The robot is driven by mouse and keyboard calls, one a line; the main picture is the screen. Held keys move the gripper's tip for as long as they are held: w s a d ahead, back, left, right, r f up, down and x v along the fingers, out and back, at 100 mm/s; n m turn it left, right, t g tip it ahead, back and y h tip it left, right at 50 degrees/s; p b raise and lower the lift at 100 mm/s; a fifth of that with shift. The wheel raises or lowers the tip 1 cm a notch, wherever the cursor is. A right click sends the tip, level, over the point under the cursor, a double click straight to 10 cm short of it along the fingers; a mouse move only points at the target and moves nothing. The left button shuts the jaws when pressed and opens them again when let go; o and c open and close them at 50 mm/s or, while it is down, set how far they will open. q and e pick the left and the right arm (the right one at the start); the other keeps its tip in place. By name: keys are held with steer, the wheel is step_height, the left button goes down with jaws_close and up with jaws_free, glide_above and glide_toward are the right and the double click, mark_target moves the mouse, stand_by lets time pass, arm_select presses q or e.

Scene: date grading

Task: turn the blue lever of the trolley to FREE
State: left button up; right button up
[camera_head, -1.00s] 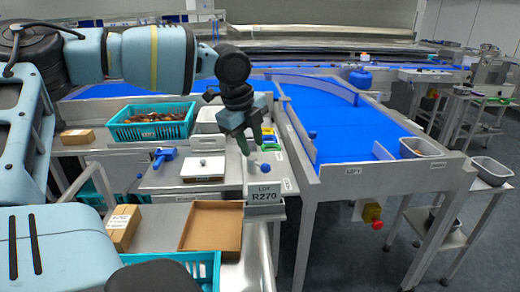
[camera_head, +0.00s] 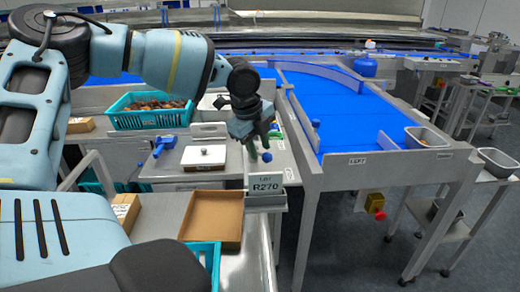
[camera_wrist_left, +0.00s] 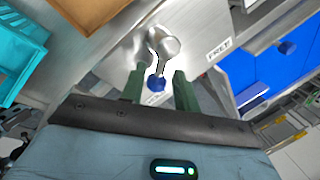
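The lever's blue knob (camera_head: 267,157) stands at the trolley's near right corner, above the LOT R270 plate. In the left wrist view the blue knob (camera_wrist_left: 156,84) shows between the two green fingertips, with a gap on each side. The lever's metal arm runs from it to a round silver hub (camera_wrist_left: 168,42). A FREE label (camera_wrist_left: 219,50) lies right of the hub in that view. My left gripper (camera_head: 260,148) is open, fingers pointing down, right at the knob; contact is not visible. My right gripper is not in view.
On the left are a teal crate of dates (camera_head: 152,112), a white scale (camera_head: 204,156), a blue scoop-like tool (camera_head: 165,145) and an open cardboard tray (camera_head: 212,218). A blue-topped sorting table (camera_head: 345,115) stands close on the right.

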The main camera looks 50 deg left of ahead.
arm_select(q)
steer(key=shift+w+f, duration=0.2)
steer(key=shift+f, duration=0.35)
jaws_close()
